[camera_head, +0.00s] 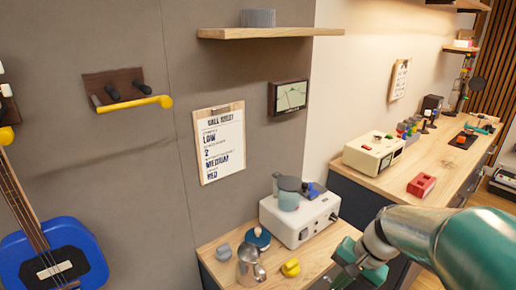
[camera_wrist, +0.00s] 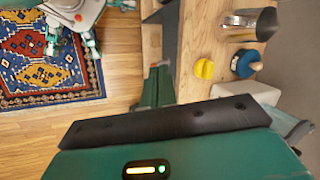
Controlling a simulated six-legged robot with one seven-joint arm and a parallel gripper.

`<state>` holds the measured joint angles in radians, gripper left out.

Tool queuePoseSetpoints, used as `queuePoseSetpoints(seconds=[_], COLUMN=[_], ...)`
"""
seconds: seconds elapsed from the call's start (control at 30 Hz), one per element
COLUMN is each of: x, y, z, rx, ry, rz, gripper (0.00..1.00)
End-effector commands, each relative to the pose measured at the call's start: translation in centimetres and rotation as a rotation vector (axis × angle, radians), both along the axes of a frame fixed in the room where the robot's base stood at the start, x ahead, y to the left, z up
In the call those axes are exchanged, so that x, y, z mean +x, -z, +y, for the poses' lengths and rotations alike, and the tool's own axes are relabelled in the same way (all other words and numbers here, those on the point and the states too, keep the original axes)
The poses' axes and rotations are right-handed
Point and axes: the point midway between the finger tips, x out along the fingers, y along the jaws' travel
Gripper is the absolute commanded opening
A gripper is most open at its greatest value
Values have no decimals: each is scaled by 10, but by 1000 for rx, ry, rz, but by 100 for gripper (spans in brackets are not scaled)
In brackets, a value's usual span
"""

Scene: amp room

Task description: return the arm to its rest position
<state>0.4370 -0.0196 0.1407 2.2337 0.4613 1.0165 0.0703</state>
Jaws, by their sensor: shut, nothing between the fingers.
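My arm (camera_head: 440,240) enters the head view from the lower right, teal with a metallic joint. My gripper (camera_head: 352,262) is at its end, beside the right edge of the low wooden bench, and looks empty. In the wrist view my gripper (camera_wrist: 158,88) shows as teal fingers pointing up the picture, close together and shut, next to the bench edge. The teal hand housing with a black strip fills the bottom of that view. Part of the gripper is cut off at the lower edge of the head view.
The low bench (camera_head: 232,277) holds a metal pot (camera_head: 251,266), a yellow knob (camera_head: 291,268) and a white appliance (camera_head: 300,222). A longer counter (camera_head: 390,184) with a cream device (camera_head: 374,153) and a red block (camera_head: 421,186) lies behind my arm. A patterned rug (camera_wrist: 45,60) covers open floor.

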Motion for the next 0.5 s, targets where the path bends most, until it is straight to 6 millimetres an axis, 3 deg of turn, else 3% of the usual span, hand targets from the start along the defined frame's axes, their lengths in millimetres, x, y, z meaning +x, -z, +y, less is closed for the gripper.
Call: queuePoseSetpoints(seconds=[0.1,0.5], x=[-19,-82], y=[-26,-90], z=[12,32], rx=[-111,-425], ry=[-105,-406], rz=[-84,-378], gripper=[0,0])
